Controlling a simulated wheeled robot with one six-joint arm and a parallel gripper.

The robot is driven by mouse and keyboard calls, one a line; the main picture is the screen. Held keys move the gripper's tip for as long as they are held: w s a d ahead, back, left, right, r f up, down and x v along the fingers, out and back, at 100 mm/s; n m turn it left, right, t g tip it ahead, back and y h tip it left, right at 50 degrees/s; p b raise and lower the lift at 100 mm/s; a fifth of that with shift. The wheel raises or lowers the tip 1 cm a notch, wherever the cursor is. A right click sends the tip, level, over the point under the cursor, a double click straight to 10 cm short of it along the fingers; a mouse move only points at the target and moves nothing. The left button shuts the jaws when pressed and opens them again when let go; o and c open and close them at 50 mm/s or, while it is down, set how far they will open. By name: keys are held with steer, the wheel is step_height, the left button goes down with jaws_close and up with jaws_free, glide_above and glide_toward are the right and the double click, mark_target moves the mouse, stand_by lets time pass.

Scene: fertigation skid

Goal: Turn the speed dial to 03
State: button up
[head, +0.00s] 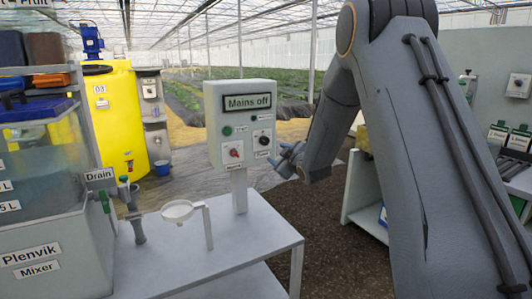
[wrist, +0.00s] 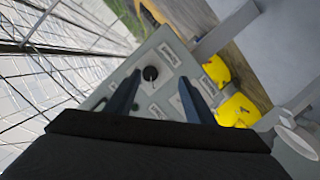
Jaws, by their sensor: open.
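The grey control box (head: 241,125) stands on a post on the bench, its display reading "Mains off". A black round dial (head: 264,141) sits at the right of its face, with a small label below that I cannot read for certain; its pointer setting is too small to tell. A red knob (head: 235,152) and a green button (head: 227,131) are to its left. My gripper (head: 284,158) is open and empty, just right of and below the dial. In the wrist view, a black knob (wrist: 150,73) shows between the fingertips of my gripper (wrist: 160,77), apparently apart from them.
The bench (head: 200,265) holds a ring-shaped holder (head: 178,211) in front of the box. The mixer tank (head: 45,215) with its drain valve stands at left. A yellow tank (head: 117,120) is behind. A shelf with small boxes (head: 510,140) is at right.

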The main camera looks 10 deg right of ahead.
mark_target(265, 142)
steer(key=w, duration=0.3)
steer(key=w+a+n+t+y, duration=0.1)
steer(key=w, duration=0.3)
steer(key=w+a+r+n, duration=0.1)
steer(key=w, duration=0.3)
steer(key=shift+a+r+t+y, duration=0.1)
steer(key=shift+a+t+y, duration=0.1)
steer(key=shift+t+y, duration=0.15)
steer(key=shift+s, duration=0.1)
steer(key=c, duration=1.1)
steer(key=shift+o, duration=0.2)
